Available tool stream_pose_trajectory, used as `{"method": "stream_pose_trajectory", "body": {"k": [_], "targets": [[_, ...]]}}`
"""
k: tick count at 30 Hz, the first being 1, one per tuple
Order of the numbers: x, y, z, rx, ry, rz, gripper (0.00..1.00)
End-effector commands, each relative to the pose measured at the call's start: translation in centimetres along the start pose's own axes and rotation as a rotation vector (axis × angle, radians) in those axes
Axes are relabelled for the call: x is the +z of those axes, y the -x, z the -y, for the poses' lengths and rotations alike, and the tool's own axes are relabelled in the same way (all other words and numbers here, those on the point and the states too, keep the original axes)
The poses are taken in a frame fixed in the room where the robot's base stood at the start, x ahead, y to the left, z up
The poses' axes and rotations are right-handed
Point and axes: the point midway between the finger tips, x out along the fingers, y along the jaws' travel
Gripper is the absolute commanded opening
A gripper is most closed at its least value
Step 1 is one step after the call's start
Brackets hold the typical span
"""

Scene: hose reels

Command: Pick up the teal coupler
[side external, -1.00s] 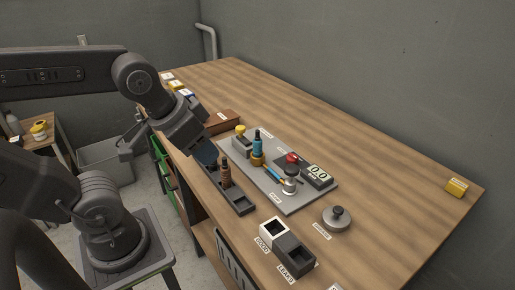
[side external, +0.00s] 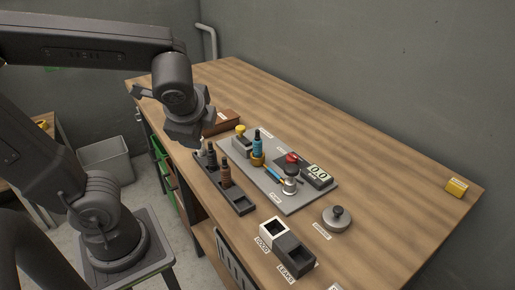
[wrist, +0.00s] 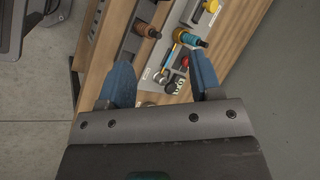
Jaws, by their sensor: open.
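The teal coupler (side external: 258,145) stands upright on a brass-coloured fitting (side external: 257,160) on the grey plate in the side external view. In the wrist view the teal coupler (wrist: 188,38) is beyond the fingertips, toward the upper middle. My gripper (wrist: 162,76) is open, with its two blue fingers apart and nothing held between them. In the side external view my gripper (side external: 196,140) is left of the coupler, above the dark rack; its fingers are mostly hidden there.
A dark rack (side external: 241,206) holds brown and dark couplers (side external: 225,174). The grey plate (side external: 291,206) carries a red button (side external: 291,157) and a gauge reading 0.0 (side external: 318,173). Boxes labelled GOOD (side external: 273,231) and LEAKS (side external: 294,255) stand in front. The table's right side is mostly clear.

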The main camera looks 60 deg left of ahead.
Motion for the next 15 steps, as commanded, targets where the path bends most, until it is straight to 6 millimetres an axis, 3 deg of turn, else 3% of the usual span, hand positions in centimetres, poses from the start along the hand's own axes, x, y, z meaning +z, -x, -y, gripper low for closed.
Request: {"method": "stream_pose_trajectory", "body": {"k": [6, 15], "targets": [[-1.4, -1.9, 4.2, -0.337, -0.664, 0.27, 0.58], [-6.9, -0.2, 8.2, -0.722, -1.232, 0.567, 0.58]]}}
